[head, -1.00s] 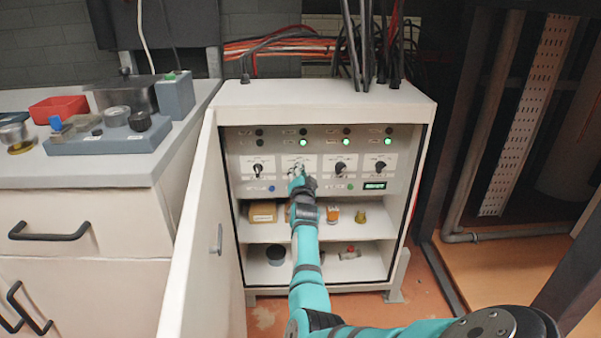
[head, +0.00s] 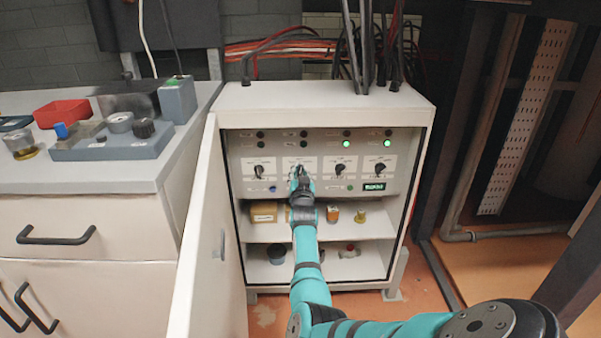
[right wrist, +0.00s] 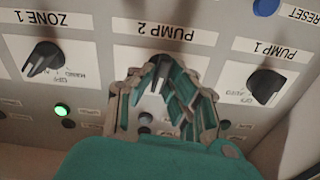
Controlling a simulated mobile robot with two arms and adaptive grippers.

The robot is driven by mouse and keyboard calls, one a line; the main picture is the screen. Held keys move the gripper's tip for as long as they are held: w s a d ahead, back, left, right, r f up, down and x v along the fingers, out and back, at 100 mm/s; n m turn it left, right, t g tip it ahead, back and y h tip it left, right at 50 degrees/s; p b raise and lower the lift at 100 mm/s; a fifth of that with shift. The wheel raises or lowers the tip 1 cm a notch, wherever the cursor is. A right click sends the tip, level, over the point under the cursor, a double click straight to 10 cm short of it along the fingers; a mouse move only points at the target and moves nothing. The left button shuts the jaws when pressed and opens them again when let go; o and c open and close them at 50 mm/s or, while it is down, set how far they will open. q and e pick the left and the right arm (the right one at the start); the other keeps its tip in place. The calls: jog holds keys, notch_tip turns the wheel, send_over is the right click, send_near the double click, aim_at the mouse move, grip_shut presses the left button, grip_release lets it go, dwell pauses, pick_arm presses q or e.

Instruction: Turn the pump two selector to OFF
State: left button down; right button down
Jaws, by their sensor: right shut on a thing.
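The pump two selector (right wrist: 159,72) is a black knob on a white plate labelled PUMP 2, which appears upside down in the right wrist view. My right gripper (right wrist: 162,88) is shut on this knob, with a finger on each side. The knob's pointer stands nearly upright in that view, and its position marks are hidden by the fingers. In the head view the right gripper (head: 300,178) reaches the second plate from the left on the cabinet panel (head: 232,165). Both lamps above that plate are dark. My left gripper is out of view.
The pump one selector (right wrist: 265,87) and zone 1 selector (right wrist: 44,58) flank the gripper closely. The cabinet door (head: 200,240) stands open at left. Shelves with small parts lie below the panel. A worktop (head: 90,178) with a blue-grey box is further left.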

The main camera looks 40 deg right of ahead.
jog(key=shift+n, duration=0.7)
jog(key=shift+f, duration=0.1)
jog(key=c, duration=1.3)
grip_release()
jog(key=shift+c, duration=0.2)
jog(key=shift+a, duration=0.1)
jog(key=v, duration=0.7)
jog(key=shift+s, duration=0.15)
jog(key=shift+a, duration=0.1)
